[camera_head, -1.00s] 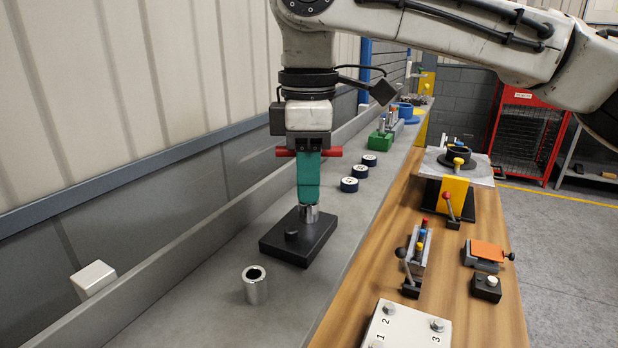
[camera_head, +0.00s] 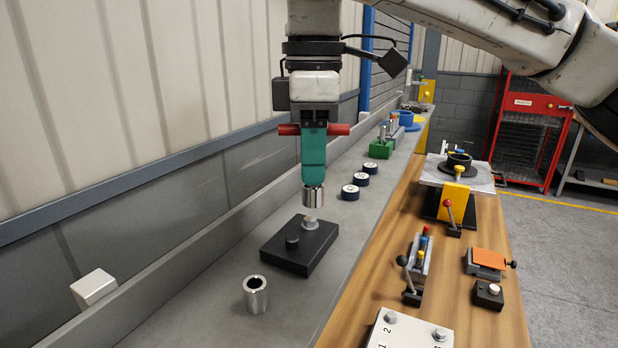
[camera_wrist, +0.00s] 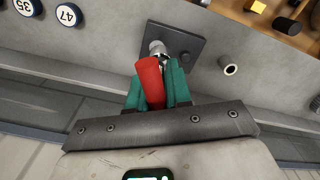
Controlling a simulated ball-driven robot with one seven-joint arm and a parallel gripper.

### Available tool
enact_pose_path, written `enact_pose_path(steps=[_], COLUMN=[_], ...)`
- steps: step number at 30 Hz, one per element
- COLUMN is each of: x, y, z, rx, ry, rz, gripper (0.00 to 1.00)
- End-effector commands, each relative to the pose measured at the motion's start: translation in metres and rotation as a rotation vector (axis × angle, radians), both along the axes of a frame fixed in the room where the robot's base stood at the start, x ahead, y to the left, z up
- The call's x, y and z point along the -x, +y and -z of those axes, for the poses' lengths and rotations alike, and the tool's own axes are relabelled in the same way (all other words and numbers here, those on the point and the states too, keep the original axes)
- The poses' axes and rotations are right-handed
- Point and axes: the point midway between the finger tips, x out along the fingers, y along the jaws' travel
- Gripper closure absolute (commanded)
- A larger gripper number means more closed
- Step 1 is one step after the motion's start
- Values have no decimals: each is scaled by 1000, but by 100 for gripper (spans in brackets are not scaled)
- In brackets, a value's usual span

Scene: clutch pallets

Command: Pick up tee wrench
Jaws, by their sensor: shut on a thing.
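The tee wrench has a red crossbar (camera_head: 338,129) and a silver socket end (camera_head: 313,198). My gripper (camera_head: 313,180), with green fingers, is shut on it. The red bar sticks out on both sides of the gripper, and the socket points down below the fingertips. The fingers hide the wrench's middle. In the wrist view, the red handle (camera_wrist: 150,82) lies between the fingers. A black block (camera_head: 285,262) on the grey bench carries a silver bolt head (camera_head: 310,223) and a black knob (camera_head: 291,242). The socket hangs just above the bolt head, apart from it.
A loose silver sleeve (camera_head: 255,295) stands on the bench in front of the block. Several numbered dark discs (camera_head: 350,192) and a green block (camera_head: 380,149) lie farther back. A wooden bench (camera_head: 400,235) with fixtures runs along the right. A low wall borders the left.

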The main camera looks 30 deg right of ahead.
Motion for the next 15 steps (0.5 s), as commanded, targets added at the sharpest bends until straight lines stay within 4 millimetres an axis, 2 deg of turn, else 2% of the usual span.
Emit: enact_pose_path(steps=[7,12,15], x=[45,85,102], y=[-13,-24,-28], z=[-53,-69,-77], rx=[1,5,4], ry=[-4,-4,-3], rz=[1,3,3], gripper=[100,100,100])
